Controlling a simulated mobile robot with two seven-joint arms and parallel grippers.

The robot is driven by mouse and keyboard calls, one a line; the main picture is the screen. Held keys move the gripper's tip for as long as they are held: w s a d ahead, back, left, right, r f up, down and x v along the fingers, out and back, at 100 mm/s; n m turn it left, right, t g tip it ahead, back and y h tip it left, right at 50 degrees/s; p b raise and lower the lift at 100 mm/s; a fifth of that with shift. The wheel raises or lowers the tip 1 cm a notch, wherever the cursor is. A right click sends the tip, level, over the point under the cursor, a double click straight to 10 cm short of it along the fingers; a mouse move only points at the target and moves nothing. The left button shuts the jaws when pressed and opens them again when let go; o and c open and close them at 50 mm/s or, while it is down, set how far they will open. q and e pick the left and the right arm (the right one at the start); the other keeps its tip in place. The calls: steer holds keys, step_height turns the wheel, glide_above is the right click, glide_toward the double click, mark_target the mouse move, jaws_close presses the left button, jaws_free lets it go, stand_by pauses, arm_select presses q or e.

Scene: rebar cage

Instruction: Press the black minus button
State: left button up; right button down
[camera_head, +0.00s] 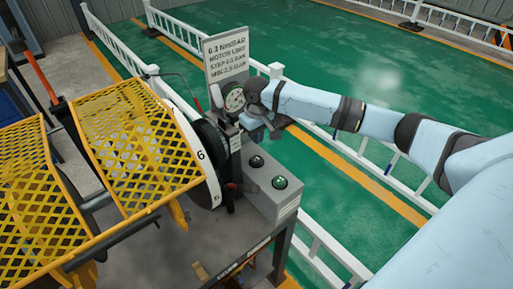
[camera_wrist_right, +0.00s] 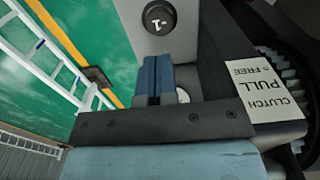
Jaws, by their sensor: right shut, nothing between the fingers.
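The black minus button (camera_head: 256,161) sits on top of a grey control box (camera_head: 262,196) at the machine's side. In the right wrist view the black button (camera_wrist_right: 159,18) is round, with a white "1" and a dash, beyond my fingertips. My right gripper (camera_head: 268,132) is behind the black button in the head view, apart from it. Its blue fingers (camera_wrist_right: 157,75) are shut with nothing between them. A green button (camera_head: 280,182) is on the same box, nearer. My left gripper is not in view.
A dial gauge (camera_head: 235,99) and a sign (camera_head: 226,55) stand behind the box. A yellow mesh guard (camera_head: 135,145) and a numbered wheel (camera_head: 205,160) are to the left. White railings (camera_head: 335,150) run along the green floor. A "CLUTCH PULL" label (camera_wrist_right: 262,88) is close beside the fingers.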

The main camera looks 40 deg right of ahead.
step_height(320, 180, up, 4)
steer(key=shift+r, duration=0.1)
stand_by(0.5)
stand_by(0.7)
steer(key=r+b, duration=0.1)
steer(key=b, duration=0.3)
steer(key=shift+w+d+r, duration=0.1)
steer(key=shift+r, duration=0.15)
